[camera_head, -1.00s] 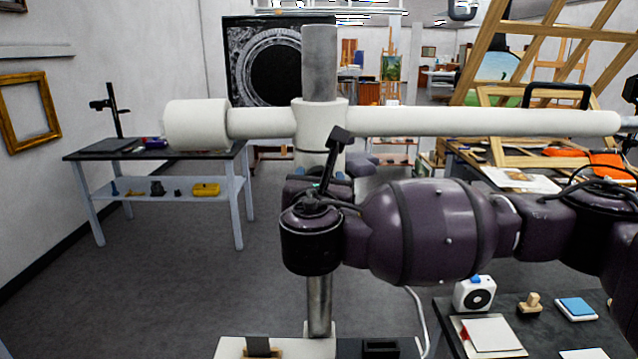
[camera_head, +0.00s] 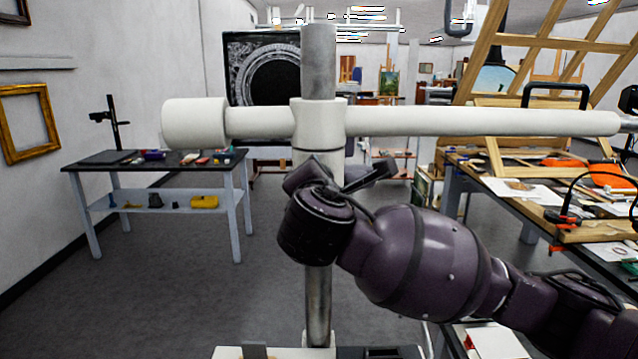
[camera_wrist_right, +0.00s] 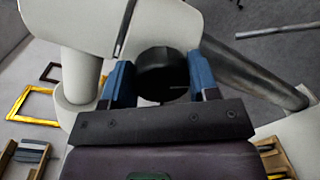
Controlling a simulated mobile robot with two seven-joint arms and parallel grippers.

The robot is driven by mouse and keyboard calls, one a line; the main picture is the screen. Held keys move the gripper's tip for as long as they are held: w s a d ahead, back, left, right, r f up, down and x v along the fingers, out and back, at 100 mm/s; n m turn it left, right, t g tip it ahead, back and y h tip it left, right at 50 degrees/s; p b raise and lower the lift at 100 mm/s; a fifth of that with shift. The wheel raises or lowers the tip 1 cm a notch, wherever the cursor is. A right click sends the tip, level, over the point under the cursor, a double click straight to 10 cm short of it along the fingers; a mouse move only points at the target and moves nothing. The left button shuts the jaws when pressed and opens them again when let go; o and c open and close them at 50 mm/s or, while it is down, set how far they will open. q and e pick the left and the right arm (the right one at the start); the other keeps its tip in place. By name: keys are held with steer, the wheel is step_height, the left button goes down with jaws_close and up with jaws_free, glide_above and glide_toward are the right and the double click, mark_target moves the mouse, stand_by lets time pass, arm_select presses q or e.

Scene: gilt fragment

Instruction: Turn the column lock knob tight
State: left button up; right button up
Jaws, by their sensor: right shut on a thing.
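The column (camera_head: 318,65) is an upright grey metal post with a white collar (camera_head: 318,122) that carries a long white horizontal arm (camera_head: 470,122). In the right wrist view the lock knob (camera_wrist_right: 162,70) is black and round and sits against the white collar. The blue fingers of my right gripper (camera_wrist_right: 160,82) lie on both sides of the knob and are shut on it. In the head view my purple right wrist hides the knob and the fingers. My left gripper is in neither view.
A work table (camera_head: 150,165) with small tools stands at the left back. A cluttered bench (camera_head: 500,205) with papers and a wooden frame stands on the right. The white base (camera_head: 275,352) is at the bottom. Open floor lies left of the column.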

steer(key=shift+f+m, duration=0.1)
steer(key=shift+m, duration=1.6)
steer(key=o, duration=0.9)
steer(key=shift+s, duration=0.1)
steer(key=s, duration=0.7)
steer(key=s+b, duration=0.1)
steer(key=s, duration=0.2)
steer(key=shift+s+r, duration=0.3)
steer(key=shift+s, duration=0.05)
